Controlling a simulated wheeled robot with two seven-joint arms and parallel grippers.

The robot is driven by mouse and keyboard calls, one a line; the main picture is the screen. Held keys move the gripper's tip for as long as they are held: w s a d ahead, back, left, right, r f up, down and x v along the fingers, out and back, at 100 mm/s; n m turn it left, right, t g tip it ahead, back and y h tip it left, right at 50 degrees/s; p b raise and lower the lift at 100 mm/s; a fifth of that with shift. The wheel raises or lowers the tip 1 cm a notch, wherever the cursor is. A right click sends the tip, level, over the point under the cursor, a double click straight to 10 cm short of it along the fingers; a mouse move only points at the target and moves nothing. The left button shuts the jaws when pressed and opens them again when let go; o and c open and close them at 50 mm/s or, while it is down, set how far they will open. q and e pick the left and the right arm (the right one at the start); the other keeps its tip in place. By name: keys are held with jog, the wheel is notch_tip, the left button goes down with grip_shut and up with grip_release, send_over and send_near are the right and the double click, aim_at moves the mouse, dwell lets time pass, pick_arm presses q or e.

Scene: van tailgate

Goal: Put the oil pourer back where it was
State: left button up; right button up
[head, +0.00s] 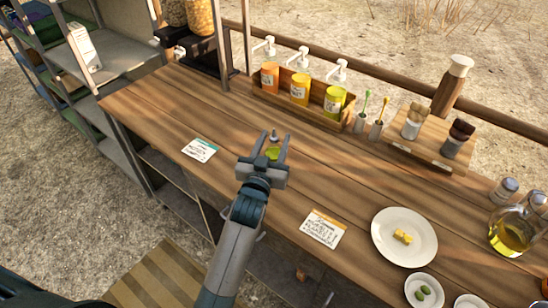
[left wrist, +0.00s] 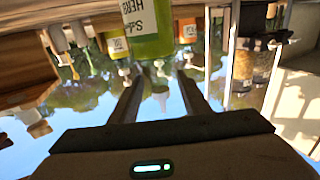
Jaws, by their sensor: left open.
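My right gripper is not in view.
A wooden rack (head: 265,92) with several pump bottles stands behind. At right are a white plate (head: 385,250) with yellow pieces, a glass jug of oil (head: 510,236) and a bowl of olives (head: 412,290). The counter's left part is clear.

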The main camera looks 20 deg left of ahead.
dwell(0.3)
pick_arm(q)
grip_shut()
jog(key=shift+r, duration=0.1)
